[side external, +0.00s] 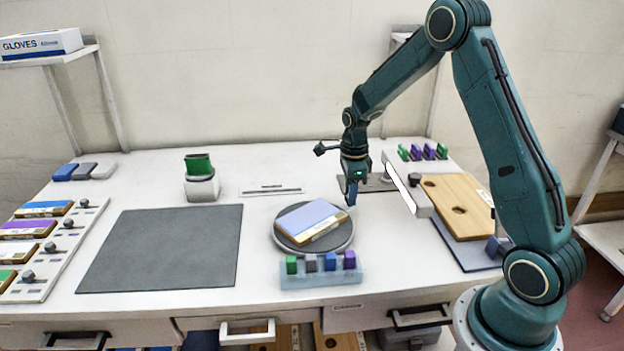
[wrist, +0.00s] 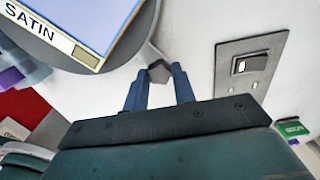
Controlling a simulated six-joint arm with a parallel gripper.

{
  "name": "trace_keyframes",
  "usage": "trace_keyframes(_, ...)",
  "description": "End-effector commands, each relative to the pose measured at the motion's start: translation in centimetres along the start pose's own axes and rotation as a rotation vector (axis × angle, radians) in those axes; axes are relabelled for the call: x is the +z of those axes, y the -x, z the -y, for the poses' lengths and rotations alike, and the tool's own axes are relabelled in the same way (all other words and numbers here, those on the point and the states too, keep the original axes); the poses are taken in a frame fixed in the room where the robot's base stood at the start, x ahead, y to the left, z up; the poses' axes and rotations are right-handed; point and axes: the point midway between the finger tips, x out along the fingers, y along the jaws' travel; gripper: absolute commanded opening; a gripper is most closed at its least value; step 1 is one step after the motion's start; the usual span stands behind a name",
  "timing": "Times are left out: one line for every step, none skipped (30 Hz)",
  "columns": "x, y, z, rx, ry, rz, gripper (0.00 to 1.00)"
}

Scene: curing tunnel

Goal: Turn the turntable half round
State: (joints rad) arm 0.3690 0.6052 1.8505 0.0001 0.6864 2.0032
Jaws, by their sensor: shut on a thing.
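The turntable (side external: 342,240) is a round grey disc on the white bench, and its edge also shows in the wrist view (wrist: 38,42). A lilac panel (side external: 311,217) with a wooden edge and a label reading "SATIN" (wrist: 58,36) lies on it. My gripper (side external: 351,196) is at the turntable's back right edge, pointing down. In the wrist view its blue fingers (wrist: 160,76) are shut on a small dark grey knob (wrist: 159,70) at the disc's rim. How the knob joins the disc is partly hidden.
A pale blue rack (side external: 318,279) with several coloured blocks stands close in front of the turntable. A dark mat (side external: 163,247) lies to the left. A white bar (side external: 407,188) and a wooden board with holes (side external: 459,207) are at right. A switch plate (wrist: 250,66) is near the gripper.

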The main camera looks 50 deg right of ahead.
Motion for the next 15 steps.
trace_keyframes(-0.1,0.2,-0.2,-0.005,-0.024,0.002,0.0)
trace_keyframes(-0.3,0.2,-0.3,-0.004,-0.038,0.002,0.0)
trace_keyframes(-0.4,0.2,-0.6,-0.003,-0.059,0.002,0.0)
trace_keyframes(-0.5,0.2,-0.7,-0.004,-0.073,0.002,0.0)
trace_keyframes(-0.6,0.2,-0.9,-0.004,-0.089,0.002,0.0)
trace_keyframes(-0.7,0.2,-1.1,-0.004,-0.108,0.002,0.0)
trace_keyframes(-0.8,0.2,-1.3,-0.004,-0.124,0.003,0.0)
trace_keyframes(-0.9,0.2,-1.4,-0.005,-0.138,0.003,0.0)
trace_keyframes(-1.0,0.2,-1.7,-0.004,-0.159,0.002,0.0)
trace_keyframes(-1.1,0.2,-1.9,-0.004,-0.173,0.002,0.0)
trace_keyframes(-1.2,0.2,-2.1,-0.003,-0.189,0.002,0.0)
trace_keyframes(-1.3,0.2,-2.3,-0.004,-0.208,0.003,0.0)
trace_keyframes(-1.4,0.2,-2.5,-0.004,-0.223,0.003,0.0)
trace_keyframes(-1.5,0.2,-2.6,-0.004,-0.238,0.003,0.0)
trace_keyframes(-1.6,0.2,-2.9,-0.005,-0.258,0.003,0.0)
